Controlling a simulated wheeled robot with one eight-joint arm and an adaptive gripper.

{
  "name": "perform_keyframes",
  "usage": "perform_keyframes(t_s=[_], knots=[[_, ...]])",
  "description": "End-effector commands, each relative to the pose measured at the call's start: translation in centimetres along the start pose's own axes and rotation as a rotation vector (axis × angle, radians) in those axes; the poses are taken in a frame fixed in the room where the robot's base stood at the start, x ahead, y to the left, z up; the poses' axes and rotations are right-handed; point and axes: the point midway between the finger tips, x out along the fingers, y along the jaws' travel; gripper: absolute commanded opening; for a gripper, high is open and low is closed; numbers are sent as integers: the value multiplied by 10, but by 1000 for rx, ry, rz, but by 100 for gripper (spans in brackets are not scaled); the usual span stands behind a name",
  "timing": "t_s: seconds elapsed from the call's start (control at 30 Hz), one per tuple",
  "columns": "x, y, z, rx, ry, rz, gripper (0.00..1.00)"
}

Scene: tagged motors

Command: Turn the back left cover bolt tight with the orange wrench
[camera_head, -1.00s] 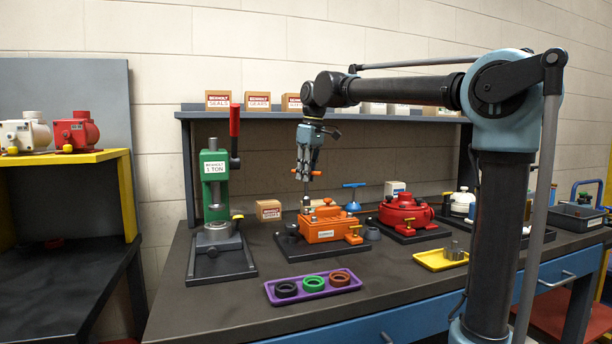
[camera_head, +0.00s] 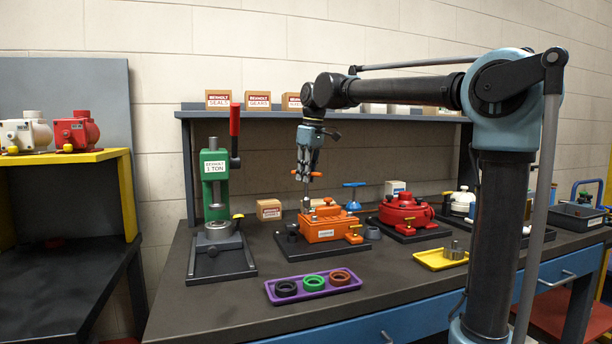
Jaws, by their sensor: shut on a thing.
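My gripper (camera_head: 307,172) is shut on the orange wrench (camera_head: 313,174), whose orange crossbar shows on both sides of the fingers.
A green press (camera_head: 215,185) with a red handle stands left. A purple tray (camera_head: 315,287) with three rings lies in front. A red motor (camera_head: 404,211), a blue T-handled tool (camera_head: 354,195) and a yellow tray (camera_head: 440,260) are to the right. A small cardboard box (camera_head: 269,209) stands behind.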

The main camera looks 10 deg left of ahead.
Motion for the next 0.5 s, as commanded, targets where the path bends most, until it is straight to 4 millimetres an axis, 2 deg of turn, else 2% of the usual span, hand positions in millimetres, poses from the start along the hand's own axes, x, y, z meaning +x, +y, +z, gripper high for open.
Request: perform_keyframes(t_s=[0.5], knots=[[18,0,3,0,0,0,0]])
